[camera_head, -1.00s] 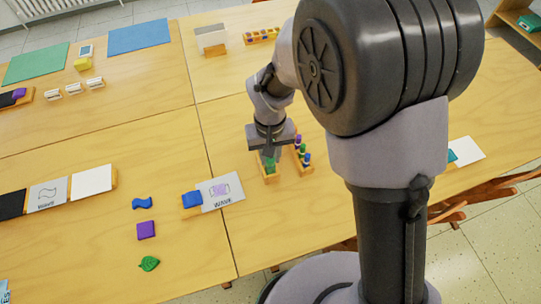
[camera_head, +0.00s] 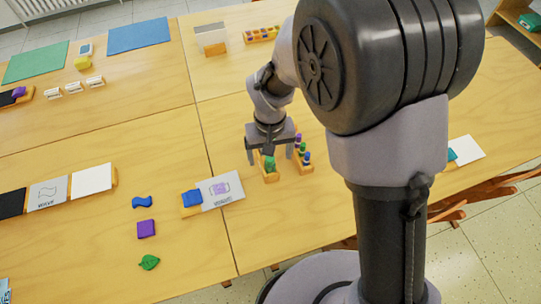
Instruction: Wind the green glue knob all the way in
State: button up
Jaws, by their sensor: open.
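The green glue knob (camera_head: 270,164) sits in a small wooden holder (camera_head: 271,177) on the table, right of the seam between tables. My gripper (camera_head: 270,160) points down just above and behind it, with its two fingers spread wide to either side. The fingers look apart from the knob. How far the knob is wound cannot be told at this size.
A wooden rack (camera_head: 304,164) with several coloured glue sticks stands close on the right. A wave card (camera_head: 222,190) with a blue piece (camera_head: 192,198) lies to the left. The table in front of the holder is clear.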

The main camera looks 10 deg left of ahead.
jog(key=shift+f+m+b, duration=0.15)
jog(key=shift+m+b, duration=0.4)
jog(key=shift+m, duration=0.35)
jog(key=m+b, duration=0.1)
jog(key=m, duration=0.3)
jog(key=shift+m+b, duration=0.3)
jog(key=shift+b, duration=0.1)
jog(key=m+b, duration=0.1)
jog(key=m, duration=0.2)
jog(key=shift+m+b, duration=0.35)
jog(key=shift+m, duration=0.65)
jog(key=c, duration=1.6)
jog(key=shift+c, duration=0.2)
